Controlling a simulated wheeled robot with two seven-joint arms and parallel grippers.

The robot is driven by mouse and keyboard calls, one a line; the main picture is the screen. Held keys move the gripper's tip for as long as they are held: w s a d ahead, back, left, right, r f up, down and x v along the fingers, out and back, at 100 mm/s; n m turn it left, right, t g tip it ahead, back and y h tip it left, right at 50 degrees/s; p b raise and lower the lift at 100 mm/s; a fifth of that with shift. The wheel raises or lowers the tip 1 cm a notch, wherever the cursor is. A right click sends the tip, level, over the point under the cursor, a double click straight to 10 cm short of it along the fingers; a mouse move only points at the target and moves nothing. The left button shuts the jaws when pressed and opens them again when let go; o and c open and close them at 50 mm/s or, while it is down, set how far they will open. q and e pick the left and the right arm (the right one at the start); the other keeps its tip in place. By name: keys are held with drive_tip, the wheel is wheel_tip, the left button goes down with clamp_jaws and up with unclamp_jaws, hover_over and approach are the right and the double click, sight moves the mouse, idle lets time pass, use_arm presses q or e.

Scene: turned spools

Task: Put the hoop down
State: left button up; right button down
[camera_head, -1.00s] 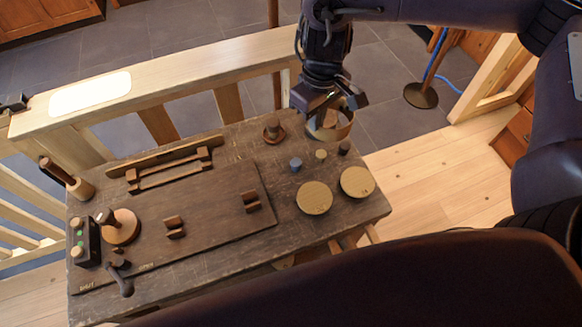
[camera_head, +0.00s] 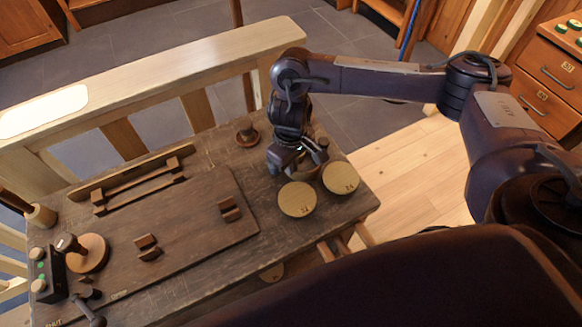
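My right gripper (camera_head: 298,166) points down over the far right part of the dark wooden table, just behind two round tan discs. The hoop, a tan ring seen under this gripper earlier, cannot be made out clearly now; the gripper and wrist cover that spot. Whether the fingers are shut on it or apart from it does not show. The front disc (camera_head: 297,199) and the right disc (camera_head: 340,178) lie flat on the table (camera_head: 210,262). My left gripper is out of view.
A turned spool (camera_head: 247,133) stands behind my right gripper. A raised dark board (camera_head: 190,222) with small wooden blocks fills the table's middle. A box with green buttons (camera_head: 44,275) and a round knob (camera_head: 88,252) stand at the left. A wooden railing (camera_head: 150,75) runs behind.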

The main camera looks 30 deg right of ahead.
drive_tip(key=shift+f, duration=0.4)
drive_tip(key=c, duration=1.6)
unclamp_jaws()
drive_tip(key=shift+c, duration=0.2)
drive_tip(key=shift+r, duration=0.1)
